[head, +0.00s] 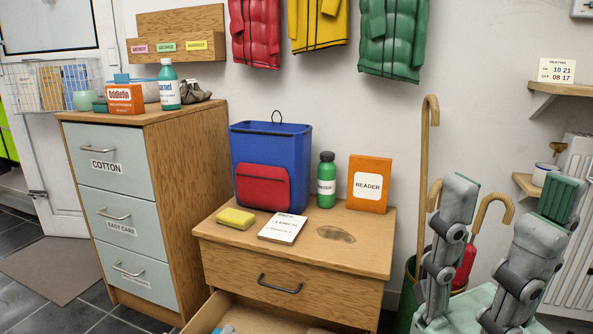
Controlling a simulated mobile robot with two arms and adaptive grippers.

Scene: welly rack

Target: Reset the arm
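My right gripper (510,196) rises from the bottom right corner, with its grey fingers pointing up. The fingers are spread wide apart, and a green pad shows on the right-hand one. I see nothing held between them; a curved wooden umbrella handle (494,207) shows in the gap, seemingly behind the gripper. The gripper stands to the right of the wooden drawer unit (290,254) in the picture. My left gripper is not in view.
The drawer unit carries a blue-and-red bag (270,150), a yellow sponge (235,218), a card, a green bottle (326,180) and an orange reader box (369,184). Its lower drawer (212,312) is pulled out. An umbrella stand (407,295) and radiator (577,275) are near the gripper.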

